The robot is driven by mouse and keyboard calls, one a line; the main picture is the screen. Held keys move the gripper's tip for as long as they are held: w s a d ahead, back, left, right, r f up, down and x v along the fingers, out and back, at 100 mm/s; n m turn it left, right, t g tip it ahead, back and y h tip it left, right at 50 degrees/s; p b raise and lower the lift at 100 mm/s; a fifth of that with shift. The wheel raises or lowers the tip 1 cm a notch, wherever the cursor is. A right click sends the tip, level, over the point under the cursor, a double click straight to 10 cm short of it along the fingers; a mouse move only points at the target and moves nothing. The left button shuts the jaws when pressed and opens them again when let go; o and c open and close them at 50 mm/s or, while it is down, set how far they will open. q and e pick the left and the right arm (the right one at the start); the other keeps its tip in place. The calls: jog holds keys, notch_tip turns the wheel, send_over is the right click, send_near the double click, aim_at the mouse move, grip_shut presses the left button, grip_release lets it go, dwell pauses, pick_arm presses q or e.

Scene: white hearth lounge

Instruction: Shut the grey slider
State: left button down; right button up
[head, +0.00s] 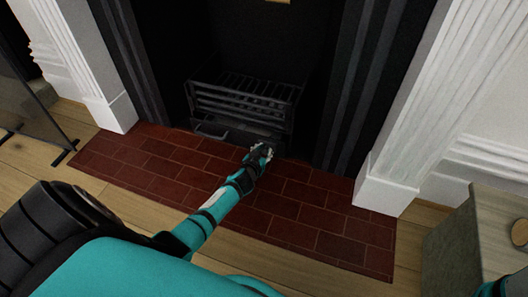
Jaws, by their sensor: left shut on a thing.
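The grey slider (238,137) is the low dark grey part under the front of the fire grate (240,105), just above the brick hearth. A looped handle shows at its left end. My left arm reaches across the hearth from the lower left. My left gripper (262,150) is at the slider's right front and is shut on it. The gripper hides that part of the slider, and how far it stands out is hard to tell in the dark. My right gripper is not in view.
The red brick hearth (310,213) is bare around my arm. White fireplace pillars stand at left (108,108) and right (385,180). A glass-sided screen (30,110) stands at the left edge. A grey table (470,240) is at the lower right.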

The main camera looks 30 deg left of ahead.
pick_arm(q)
jog(key=a, duration=0.2)
jog(key=s+a+p, duration=0.1)
jog(key=a, duration=0.2)
jog(key=shift+s+a, duration=0.2)
jog(key=shift+a, duration=0.45)
jog(key=c, duration=1.1)
grip_release()
jog(key=shift+s+a, duration=0.1)
jog(key=v, duration=1.2)
jog(key=shift+f, duration=0.1)
